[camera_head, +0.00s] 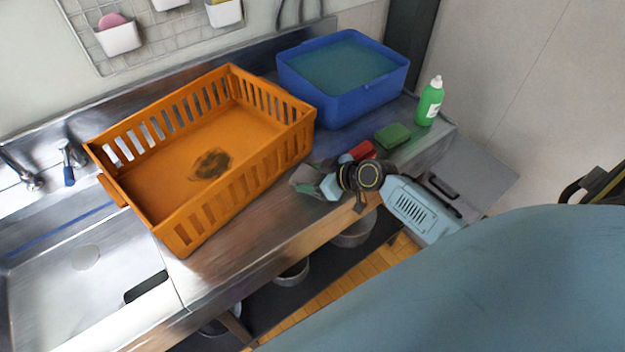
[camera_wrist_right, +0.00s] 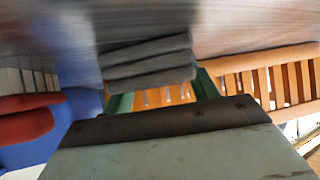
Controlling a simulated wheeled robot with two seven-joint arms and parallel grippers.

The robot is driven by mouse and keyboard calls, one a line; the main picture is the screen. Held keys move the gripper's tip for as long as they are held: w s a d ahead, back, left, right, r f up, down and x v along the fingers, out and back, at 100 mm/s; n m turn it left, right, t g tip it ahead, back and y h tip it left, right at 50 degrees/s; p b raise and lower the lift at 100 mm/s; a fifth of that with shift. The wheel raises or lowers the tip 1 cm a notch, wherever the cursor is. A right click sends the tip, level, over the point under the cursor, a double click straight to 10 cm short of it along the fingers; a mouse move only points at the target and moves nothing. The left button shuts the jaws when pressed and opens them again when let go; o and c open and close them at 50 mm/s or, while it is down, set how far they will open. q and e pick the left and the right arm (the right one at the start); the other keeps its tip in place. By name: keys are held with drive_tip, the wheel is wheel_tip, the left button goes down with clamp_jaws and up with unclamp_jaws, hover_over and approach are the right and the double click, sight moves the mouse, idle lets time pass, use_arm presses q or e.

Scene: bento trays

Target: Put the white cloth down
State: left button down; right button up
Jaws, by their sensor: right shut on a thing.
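The white cloth (camera_wrist_right: 150,62) looks grey and folded in layers in the right wrist view. It sits between the green fingers of my right gripper (camera_wrist_right: 160,92), which is shut on it. In the head view my right gripper (camera_head: 316,187) is low over the steel counter, just right of the orange crate. The cloth is mostly hidden there; a greyish patch (camera_head: 303,176) shows at the fingertips. I cannot tell whether the cloth touches the counter. My left gripper is not in view.
The orange crate (camera_head: 245,165) stands on the steel counter (camera_head: 228,265). Behind my right gripper are a red object (camera_head: 363,150), a green sponge (camera_head: 392,135), a green bottle (camera_head: 430,102) and a blue tub (camera_head: 350,107) of water. The sink (camera_head: 60,290) is at left.

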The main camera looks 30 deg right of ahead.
sight(312, 177)
drive_tip(key=shift+c, duration=0.9)
drive_tip(key=shift+r, duration=0.1)
wheel_tip(312, 177, up, 18)
drive_tip(key=p, duration=0.2)
drive_tip(key=s+a+m+t+h+b, duration=0.1)
drive_tip(key=s+a+m+h+b, duration=0.4)
drive_tip(key=a, duration=0.3)
drive_tip(key=shift+s+a+f+b, duration=0.2)
drive_tip(key=shift+a+f+b, duration=0.25)
drive_tip(key=shift+b, duration=0.3)
